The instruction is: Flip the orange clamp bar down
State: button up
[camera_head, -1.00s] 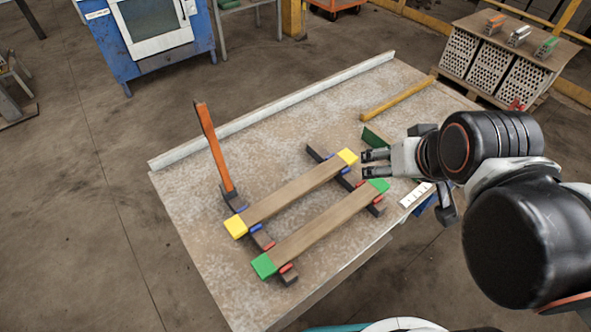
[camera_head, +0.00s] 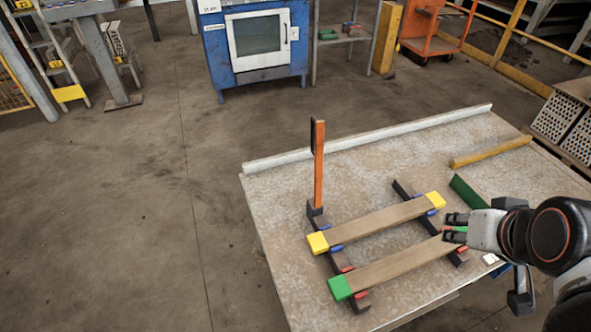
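The orange clamp bar (camera_head: 318,165) stands upright at the left of the worktable (camera_head: 280,215). Its foot is at a dark hinge block (camera_head: 320,217) on the end of a dark cross rail. A wooden bar with yellow ends (camera_head: 380,222) and one with green ends (camera_head: 400,267) lie across two dark rails with blue and red stops. The clamp bar is well left of my gripper.
A yellow-brown bar (camera_head: 490,151) and a dark green piece (camera_head: 468,192) lie behind my gripper. A pale strip (camera_head: 370,138) runs along the table's back edge. Hollow bricks (camera_head: 566,122) stand at the far right. The floor left of the table is clear.

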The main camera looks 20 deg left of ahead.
aim_at(316, 143)
jog(key=j+z, duration=0.15)
jog(key=j, duration=0.25)
jog(key=k+j+z, duration=0.15)
jog(key=j, duration=0.2)
jog(key=j+z, duration=0.1)
jog(key=j, duration=0.3)
jog(key=k+j+z, duration=0.15)
jog(key=j, duration=0.2)
jog(key=k+j+z, duration=0.15)
jog(key=j, duration=0.2)
jog(key=k+j+z, duration=0.15)
jog(key=j, duration=0.15)
jog(key=i+j+z, duration=0.1)
jog(key=j+z, duration=0.3)
jog(key=j, duration=0.55)
jog(key=j+z, duration=0.4)
jog(key=j, duration=0.5)
jog(key=i+j+z, duration=0.2)
jog(key=i+j, duration=0.15)
jog(key=j, duration=0.25)
jog(key=j+z, duration=0.25)
jog(key=k+j+z, duration=0.1)
jog(key=z, duration=0.15)
